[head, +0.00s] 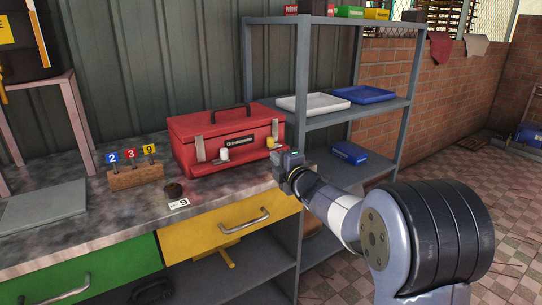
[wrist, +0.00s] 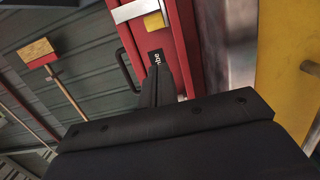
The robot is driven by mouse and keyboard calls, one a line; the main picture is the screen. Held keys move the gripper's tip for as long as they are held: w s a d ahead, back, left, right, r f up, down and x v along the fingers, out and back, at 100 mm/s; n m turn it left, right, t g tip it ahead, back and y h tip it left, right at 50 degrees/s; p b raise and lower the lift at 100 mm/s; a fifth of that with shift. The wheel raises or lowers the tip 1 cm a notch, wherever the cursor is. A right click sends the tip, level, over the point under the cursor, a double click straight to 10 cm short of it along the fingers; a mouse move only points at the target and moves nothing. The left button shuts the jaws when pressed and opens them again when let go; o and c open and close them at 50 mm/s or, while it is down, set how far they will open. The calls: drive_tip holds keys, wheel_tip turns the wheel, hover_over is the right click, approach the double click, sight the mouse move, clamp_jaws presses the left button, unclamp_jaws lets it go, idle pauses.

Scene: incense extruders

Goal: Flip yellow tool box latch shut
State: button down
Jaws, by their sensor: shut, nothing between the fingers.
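The red tool box (head: 205,131) stands shut-lidded on the workbench. Its yellow latch (head: 271,142) is at the right of the front face, and a white latch (head: 223,154) is at the left. In the wrist view the yellow latch (wrist: 153,21) shows on a pale metal strip near the top; I cannot tell whether it is flipped open or shut. My gripper (head: 279,157) is close in front of the box's right end, just below and right of the yellow latch. In the wrist view my gripper's fingers (wrist: 158,85) are together and empty, over the box's front.
A wooden block with numbered tags (head: 135,176) and a small dark round object (head: 173,190) sit on the bench (head: 90,221) to the left. A metal shelf rack (head: 300,90) stands behind on the right. The box's black handle (head: 231,112) is on top.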

drive_tip(key=shift+v, duration=2.55)
drive_tip(key=shift+r, duration=0.1)
